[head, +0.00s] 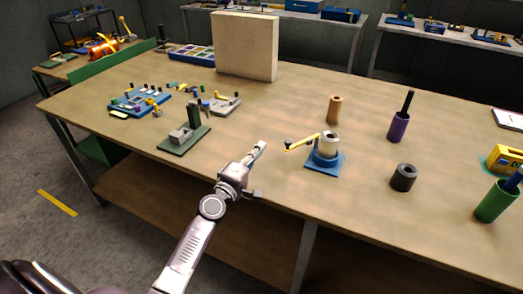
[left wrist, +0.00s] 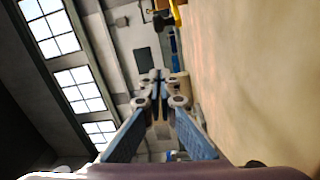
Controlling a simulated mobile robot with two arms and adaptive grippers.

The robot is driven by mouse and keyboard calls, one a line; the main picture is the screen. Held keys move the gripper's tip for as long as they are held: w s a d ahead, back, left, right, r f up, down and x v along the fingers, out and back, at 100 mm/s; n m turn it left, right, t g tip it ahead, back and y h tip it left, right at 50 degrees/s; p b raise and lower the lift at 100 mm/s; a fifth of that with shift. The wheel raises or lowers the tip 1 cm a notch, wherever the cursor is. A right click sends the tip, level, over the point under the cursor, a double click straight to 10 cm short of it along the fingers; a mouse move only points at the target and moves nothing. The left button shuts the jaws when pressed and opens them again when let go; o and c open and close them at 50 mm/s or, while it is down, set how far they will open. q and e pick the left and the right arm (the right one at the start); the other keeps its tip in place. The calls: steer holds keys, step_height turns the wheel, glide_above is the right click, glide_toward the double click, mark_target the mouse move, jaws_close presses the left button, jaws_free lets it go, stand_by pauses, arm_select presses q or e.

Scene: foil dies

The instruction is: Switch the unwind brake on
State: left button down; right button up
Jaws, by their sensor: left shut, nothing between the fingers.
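A blue-based stand (head: 324,166) with a pale roll (head: 329,144) sits near the table's front edge, in the middle of the head view. A yellow lever (head: 304,142) with a dark end sticks out from it to the left; I take this as the unwind brake. My left gripper (head: 259,149) is shut and empty, left of the lever's dark end and apart from it. In the left wrist view the closed fingers (left wrist: 158,78) point ahead, and a yellow part (left wrist: 175,14), probably the lever, shows above them. My right gripper is not in view.
A green stand with a grey block (head: 184,137) is left of my gripper. A tan cylinder (head: 335,109) stands behind the roll; a dark ring (head: 403,177) and a purple cup (head: 398,126) are to its right. A large beige box (head: 245,46) stands at the back.

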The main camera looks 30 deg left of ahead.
arm_select(q)
steer(key=w, duration=0.8)
steer(key=d, duration=0.1)
steer(key=s+d, duration=0.2)
steer(key=d, duration=0.1)
steer(key=shift+f, duration=0.15)
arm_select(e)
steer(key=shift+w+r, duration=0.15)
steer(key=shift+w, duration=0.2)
arm_select(q)
steer(key=shift+s, duration=0.1)
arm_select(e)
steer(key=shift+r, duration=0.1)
